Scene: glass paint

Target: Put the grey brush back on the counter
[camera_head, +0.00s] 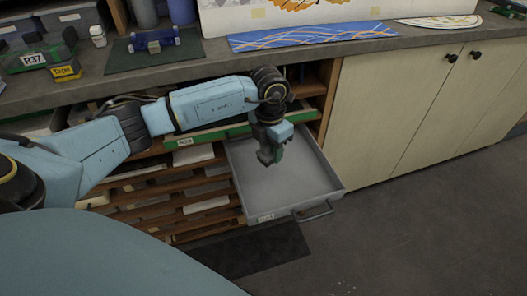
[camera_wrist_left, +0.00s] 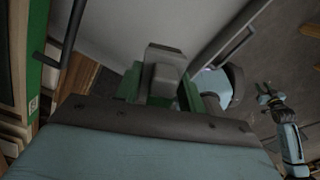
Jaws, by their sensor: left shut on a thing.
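My left gripper (camera_head: 268,158) points down over the open grey drawer (camera_head: 328,170), near its back left part. In the left wrist view a grey blocky piece (camera_wrist_left: 165,68) shows between green parts at the jaws. I take it for the grey brush in my shut left gripper, but its bristles and full shape are hidden. The counter (camera_head: 215,60) runs along the back above the drawer. My right gripper (camera_wrist_left: 268,95) shows small at the right of the left wrist view, away from the drawer; its jaws are too small to judge.
On the counter are a dark mat (camera_head: 180,54) with a blue tool, a blue patterned panel (camera_head: 310,36) and labelled boxes (camera_head: 66,72) at left. Shelves of sheets lie left of the drawer, closed cabinets (camera_head: 395,105) right. The drawer handle (camera_head: 315,213) juts over the floor.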

